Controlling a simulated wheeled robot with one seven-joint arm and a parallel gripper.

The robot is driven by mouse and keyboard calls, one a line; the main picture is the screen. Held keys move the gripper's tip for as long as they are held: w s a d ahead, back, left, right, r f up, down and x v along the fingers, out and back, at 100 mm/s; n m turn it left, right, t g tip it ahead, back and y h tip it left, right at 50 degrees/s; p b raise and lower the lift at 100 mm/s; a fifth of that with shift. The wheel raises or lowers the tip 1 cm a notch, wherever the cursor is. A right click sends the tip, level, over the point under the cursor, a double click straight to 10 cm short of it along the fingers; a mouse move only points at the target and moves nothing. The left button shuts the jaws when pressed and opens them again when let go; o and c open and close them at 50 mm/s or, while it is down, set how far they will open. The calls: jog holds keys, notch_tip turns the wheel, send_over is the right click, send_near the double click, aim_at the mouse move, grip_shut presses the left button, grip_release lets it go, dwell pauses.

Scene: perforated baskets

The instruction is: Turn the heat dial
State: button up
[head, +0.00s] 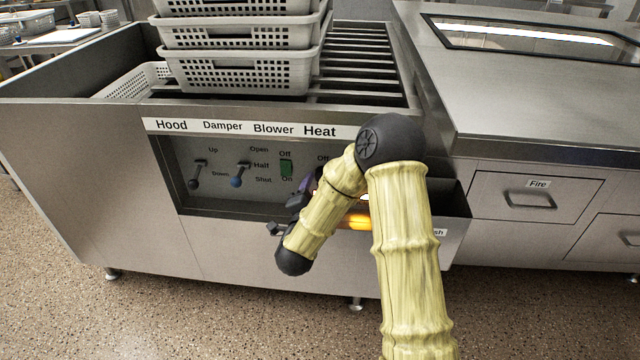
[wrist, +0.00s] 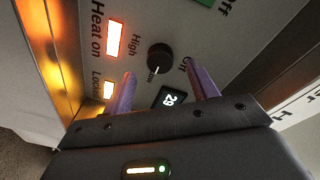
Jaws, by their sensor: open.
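The heat dial (wrist: 160,57) is a round black knob with a pale pointer line, near the top middle of the wrist view. "Low", "High" and "Off" are printed around it. My gripper (wrist: 159,70) is open, with one purple finger to the left of the dial and one to the right. The fingertips reach close to the dial's sides; I cannot tell whether they touch it. In the head view, the gripper (head: 310,184) is at the panel under the "Heat" label (head: 320,131). My arm hides the dial and most of the gripper there.
A lit "Heat on" lamp (wrist: 114,40), a lit "Locked" lamp (wrist: 108,90) and a display (wrist: 170,98) reading 29 surround the dial. The hood switch (head: 198,172), damper switch (head: 240,174) and green blower switch (head: 286,168) are to the left. Perforated baskets (head: 240,72) are stacked above.

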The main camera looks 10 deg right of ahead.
jog(key=x, duration=0.4)
jog(key=shift+w+d+b, duration=0.15)
jog(key=shift+w+b, duration=0.1)
jog(key=shift+b, duration=0.1)
jog(key=c, duration=1)
